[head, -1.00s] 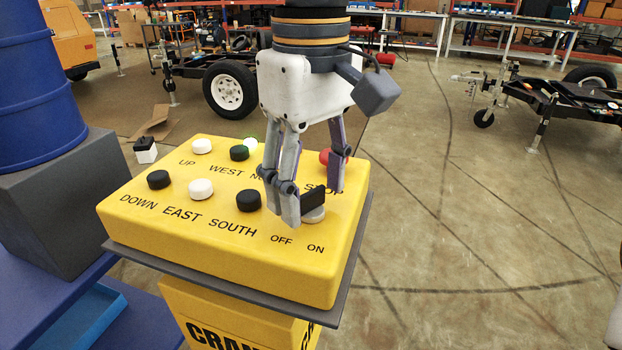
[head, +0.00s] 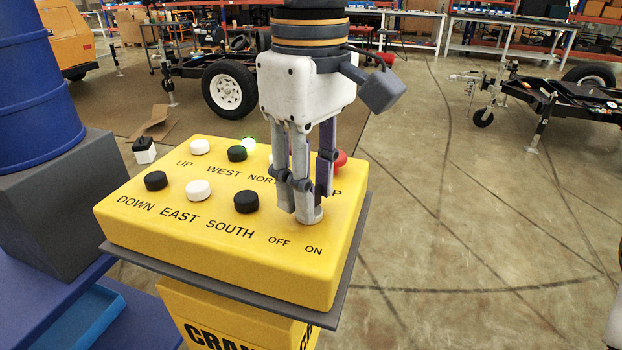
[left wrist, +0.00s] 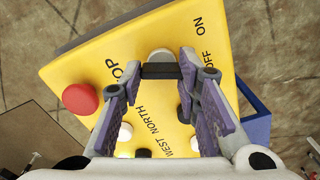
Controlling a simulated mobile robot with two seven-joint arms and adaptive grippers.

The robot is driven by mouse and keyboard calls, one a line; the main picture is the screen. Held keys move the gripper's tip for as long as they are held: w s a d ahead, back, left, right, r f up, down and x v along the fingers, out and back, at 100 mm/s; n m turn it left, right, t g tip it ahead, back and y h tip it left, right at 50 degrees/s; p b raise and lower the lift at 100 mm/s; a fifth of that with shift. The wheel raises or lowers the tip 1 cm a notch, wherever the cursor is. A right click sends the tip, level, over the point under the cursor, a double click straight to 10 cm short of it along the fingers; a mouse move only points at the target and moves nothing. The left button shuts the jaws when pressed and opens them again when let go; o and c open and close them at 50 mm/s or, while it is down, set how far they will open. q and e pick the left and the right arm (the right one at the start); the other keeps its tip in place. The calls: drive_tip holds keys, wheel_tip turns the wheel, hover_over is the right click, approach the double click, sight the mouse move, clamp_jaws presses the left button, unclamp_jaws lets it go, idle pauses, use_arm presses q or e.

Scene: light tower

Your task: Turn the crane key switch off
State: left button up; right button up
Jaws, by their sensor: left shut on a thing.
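The yellow crane control box (head: 150,228) stands on a grey plate in the head view. Its key switch is a black key (left wrist: 160,71) on a round light-grey base (head: 312,217), near the OFF and ON labels. My left gripper (head: 308,196) points down over the switch and is shut on the key. In the left wrist view the key spans between the two fingertips, with the grey base (left wrist: 160,55) just beyond it. In the head view the fingers hide the key. My right gripper is not in view.
The red stop button (left wrist: 80,99) is beside the fingers, and several black and white push buttons (head: 198,190) lie to the left. A small green light (head: 248,145) glows at the back. A blue barrel (head: 40,80) stands at the left.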

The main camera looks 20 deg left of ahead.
use_arm(q)
drive_tip(key=n, duration=0.5)
drive_tip(key=shift+s+f, duration=0.1)
drive_tip(key=n, duration=0.5)
drive_tip(key=shift+n, duration=0.3)
idle(0.3)
drive_tip(key=o, duration=1.2)
drive_tip(key=shift+f, duration=0.1)
drive_tip(key=shift+o, duration=0.2)
